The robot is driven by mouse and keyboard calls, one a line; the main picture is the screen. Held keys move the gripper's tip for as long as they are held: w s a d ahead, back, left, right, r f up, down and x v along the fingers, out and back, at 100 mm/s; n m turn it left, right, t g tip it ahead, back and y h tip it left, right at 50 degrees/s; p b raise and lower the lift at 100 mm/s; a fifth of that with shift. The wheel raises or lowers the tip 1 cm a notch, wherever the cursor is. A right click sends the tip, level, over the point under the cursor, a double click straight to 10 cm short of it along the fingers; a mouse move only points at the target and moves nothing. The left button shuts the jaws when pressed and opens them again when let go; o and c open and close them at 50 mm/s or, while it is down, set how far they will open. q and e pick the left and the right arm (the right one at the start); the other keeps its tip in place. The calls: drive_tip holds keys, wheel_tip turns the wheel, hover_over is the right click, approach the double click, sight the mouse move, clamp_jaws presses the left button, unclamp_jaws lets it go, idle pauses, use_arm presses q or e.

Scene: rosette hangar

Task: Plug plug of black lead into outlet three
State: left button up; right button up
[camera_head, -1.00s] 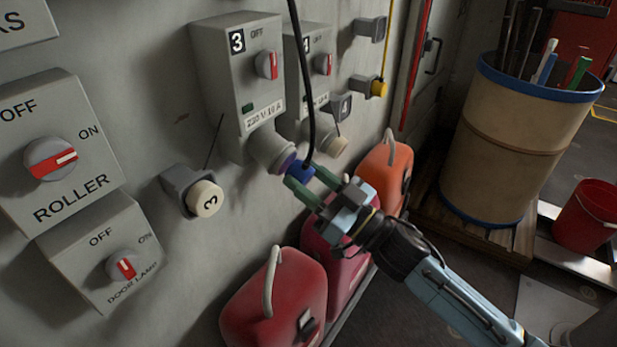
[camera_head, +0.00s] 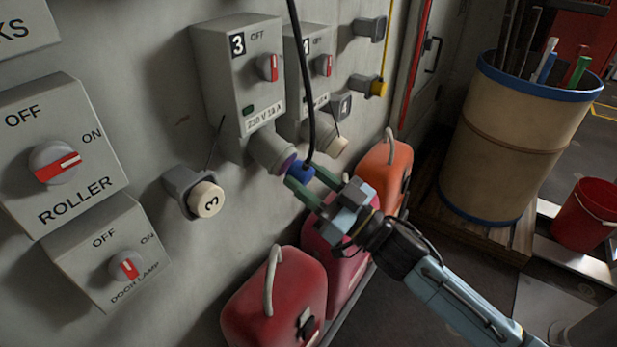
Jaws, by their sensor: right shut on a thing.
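Outlet three (camera_head: 238,75) is a grey wall box with a "3" label, a red-marked switch and a round grey socket (camera_head: 271,151) at its lower end. The black lead (camera_head: 305,80) hangs from above down to a blue plug (camera_head: 301,172). My right gripper (camera_head: 312,182), with green fingers, is shut on the plug. The plug is right at the socket mouth; I cannot tell whether it is inside or just in front of it. My left gripper is not in view.
A second outlet box (camera_head: 308,65) stands just right of outlet three. Red cans (camera_head: 275,300) and an orange can (camera_head: 385,170) stand below along the wall. A large drum (camera_head: 520,140) is at the right.

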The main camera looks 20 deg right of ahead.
idle(0.4)
drive_tip(key=shift+w+a+r+p, duration=0.2)
drive_tip(key=shift+w+a+p, duration=0.1)
drive_tip(key=shift+w+p, duration=0.15)
drive_tip(key=o, duration=1.4)
drive_tip(key=shift+s, duration=0.1)
drive_tip(key=shift+f, duration=0.1)
drive_tip(key=b+v, duration=0.2)
drive_tip(key=v, duration=1.1)
drive_tip(key=shift+s+d, duration=0.15)
